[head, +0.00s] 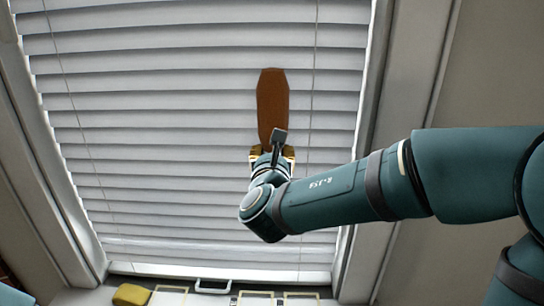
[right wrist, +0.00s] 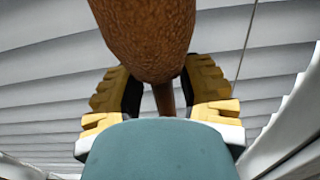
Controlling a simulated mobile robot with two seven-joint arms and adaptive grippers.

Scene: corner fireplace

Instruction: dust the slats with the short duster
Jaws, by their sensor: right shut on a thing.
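The short duster (head: 272,105) has a brown, textured, paddle-like head. It stands upright in front of the white slats (head: 180,95) of a window blind. My right gripper (head: 272,153) is below the head and shut on the duster's handle. In the right wrist view, the duster's head (right wrist: 148,35) fills the top middle, and its thin handle runs down between the yellow fingers of the right gripper (right wrist: 165,97). The slats (right wrist: 50,65) show behind it. I cannot tell whether the head touches them. My left gripper is not in view.
The window frame (head: 405,90) borders the blind on the right, with plain wall beyond. Thin cords (head: 310,90) hang down the blind. Below, a sill (head: 85,297) holds a yellow block (head: 131,294), a white handle-like piece (head: 212,287) and some small frames.

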